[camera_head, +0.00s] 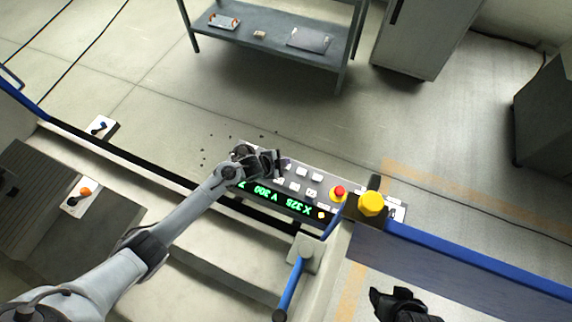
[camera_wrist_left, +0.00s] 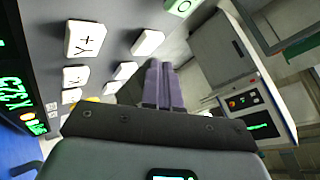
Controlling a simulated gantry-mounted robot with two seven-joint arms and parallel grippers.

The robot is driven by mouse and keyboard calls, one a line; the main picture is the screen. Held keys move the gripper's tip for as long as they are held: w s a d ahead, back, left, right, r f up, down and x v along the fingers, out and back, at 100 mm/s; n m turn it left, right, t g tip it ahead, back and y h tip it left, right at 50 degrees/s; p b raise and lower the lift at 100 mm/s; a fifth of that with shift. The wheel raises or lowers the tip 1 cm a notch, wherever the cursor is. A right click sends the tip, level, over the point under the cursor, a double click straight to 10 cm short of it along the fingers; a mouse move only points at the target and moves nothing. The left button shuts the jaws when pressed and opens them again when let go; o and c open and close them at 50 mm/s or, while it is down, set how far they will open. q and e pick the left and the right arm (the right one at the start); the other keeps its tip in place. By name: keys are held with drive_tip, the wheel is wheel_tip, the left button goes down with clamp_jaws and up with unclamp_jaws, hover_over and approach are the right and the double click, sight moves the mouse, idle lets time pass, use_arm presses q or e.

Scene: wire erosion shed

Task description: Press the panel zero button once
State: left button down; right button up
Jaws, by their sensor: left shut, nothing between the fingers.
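The control panel (camera_head: 292,187) carries rows of white buttons and a green digital display (camera_head: 275,198). My left gripper (camera_head: 278,163) is over the panel's left end and hides part of it. In the left wrist view its purple-grey fingers (camera_wrist_left: 162,82) are shut together and empty. Beside them are white keys, one marked Y+ (camera_wrist_left: 86,40). A button with a green round mark, like a zero (camera_wrist_left: 182,6), is cut by the top edge, beyond the fingertips. I cannot tell whether the fingertips touch anything. My right gripper (camera_head: 398,302) is at the bottom edge, away from the panel.
A red mushroom button (camera_head: 339,192) and a large yellow knob (camera_head: 370,204) stand at the panel's right. A blue rail (camera_head: 450,251) runs to the right. A grey shelf table (camera_head: 275,35) and a cabinet (camera_head: 425,40) stand at the back. The floor between is mostly clear.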

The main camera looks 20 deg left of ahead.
use_arm(q)
drive_tip(key=shift+f, duration=0.15)
drive_tip(key=shift+f+b, duration=0.3)
idle(0.4)
drive_tip(key=shift+f, duration=0.4)
idle(0.5)
drive_tip(key=shift+r, duration=0.2)
drive_tip(key=shift+r+p, duration=0.5)
drive_tip(key=shift+r, duration=0.2)
